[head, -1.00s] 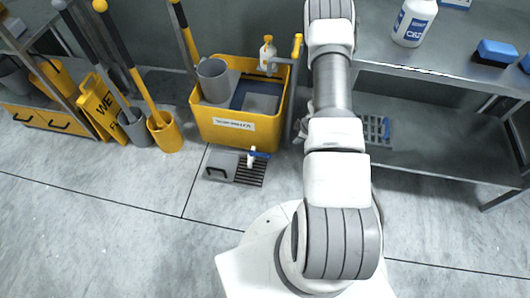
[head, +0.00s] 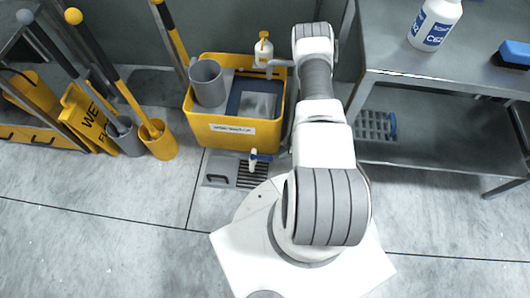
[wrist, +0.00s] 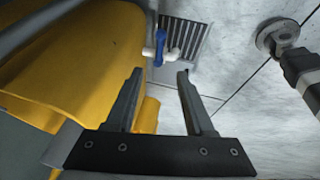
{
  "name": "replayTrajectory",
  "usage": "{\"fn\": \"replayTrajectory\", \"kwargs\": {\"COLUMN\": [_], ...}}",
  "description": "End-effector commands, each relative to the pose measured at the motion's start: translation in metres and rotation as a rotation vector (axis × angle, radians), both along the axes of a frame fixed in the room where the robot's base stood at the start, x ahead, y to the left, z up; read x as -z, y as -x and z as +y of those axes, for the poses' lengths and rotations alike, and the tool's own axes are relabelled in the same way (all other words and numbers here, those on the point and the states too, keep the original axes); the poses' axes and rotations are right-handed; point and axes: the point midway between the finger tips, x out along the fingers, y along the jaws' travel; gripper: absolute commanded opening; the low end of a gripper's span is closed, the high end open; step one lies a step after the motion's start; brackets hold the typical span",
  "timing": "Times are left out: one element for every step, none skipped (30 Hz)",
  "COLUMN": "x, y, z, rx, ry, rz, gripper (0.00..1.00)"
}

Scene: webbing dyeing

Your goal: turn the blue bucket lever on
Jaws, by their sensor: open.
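The blue lever (head: 260,156) sits on a white spout low on the front of the yellow bucket (head: 240,133), above a floor drain (head: 221,170). In the wrist view the blue lever (wrist: 159,46) shows just beyond my fingertips, with white fittings beside it. My gripper (wrist: 160,73) is open and empty, its fingers pointing toward the lever with a gap between them and it. The yellow bucket (wrist: 75,60) fills the left of the wrist view. In the head view my gripper is hidden behind my arm.
A grey pitcher (head: 207,83) and a spray bottle (head: 263,50) are at the bucket. A steel shelf (head: 420,140) stands at right. Mops in a yellow holder (head: 160,142) and a wet-floor sign (head: 90,118) stand at left. The front floor is clear.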

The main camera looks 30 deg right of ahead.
Motion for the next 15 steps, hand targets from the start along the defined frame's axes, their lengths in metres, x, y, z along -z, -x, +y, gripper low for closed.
{"fn": "replayTrajectory", "kwargs": {"x": [0.003, 0.005, 0.009, 0.013, 0.017, 0.024, 0.029, 0.035, 0.043, 0.050, 0.056, 0.064, 0.070, 0.076, 0.084], "y": [0.000, -0.001, -0.003, -0.004, -0.005, -0.007, -0.009, -0.011, -0.015, -0.017, -0.020, -0.023, -0.025, -0.028, -0.031], "z": [0.001, 0.001, 0.002, 0.003, 0.004, 0.005, 0.006, 0.008, 0.009, 0.011, 0.013, 0.015, 0.016, 0.017, 0.019], "rx": [0.000, 0.000, -0.001, -0.001, -0.001, -0.001, -0.001, -0.001, -0.001, -0.001, -0.001, -0.001, -0.002, -0.002, -0.001], "ry": [0.000, 0.000, 0.000, 0.000, 0.000, 0.000, 0.000, 0.000, 0.000, -0.001, -0.001, -0.001, -0.001, -0.001, 0.000], "rz": [0.001, 0.000, 0.000, 0.001, 0.001, 0.001, 0.001, 0.001, -0.001, 0.000, 0.000, 0.000, 0.000, 0.000, 0.000], "gripper": [0.53, 0.53, 0.53, 0.53, 0.53, 0.53, 0.53, 0.53, 0.53, 0.53, 0.53, 0.53, 0.53, 0.53, 0.53]}}
